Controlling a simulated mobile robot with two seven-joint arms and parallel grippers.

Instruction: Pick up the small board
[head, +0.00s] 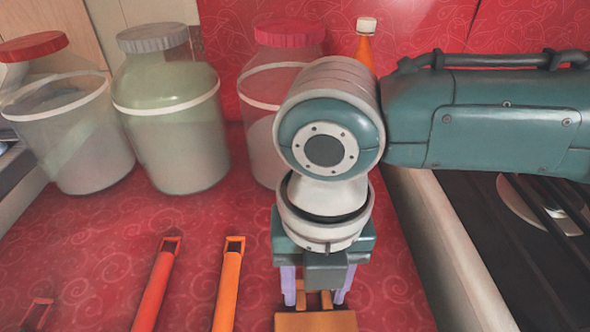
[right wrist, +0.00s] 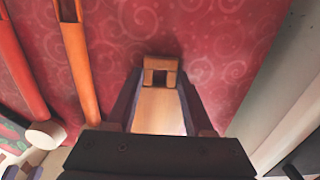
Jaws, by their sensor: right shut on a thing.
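The small board (head: 316,322) is light wood, cut off by the bottom edge of the head view. In the right wrist view its pale face (right wrist: 160,106) and its squared handle end with a hole lie between my fingers. My right gripper (head: 316,296) points down and its two pale purple fingers are shut on the board near its handle end. Whether the board touches the counter cannot be told. My left gripper is not in view.
A red handled thing (head: 154,290) and an orange one (head: 229,287) lie left of the board on the red patterned counter (head: 100,222). Several large lidded jars (head: 180,130) and an orange bottle (head: 365,50) stand behind. A dark stove top (head: 480,235) is at right.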

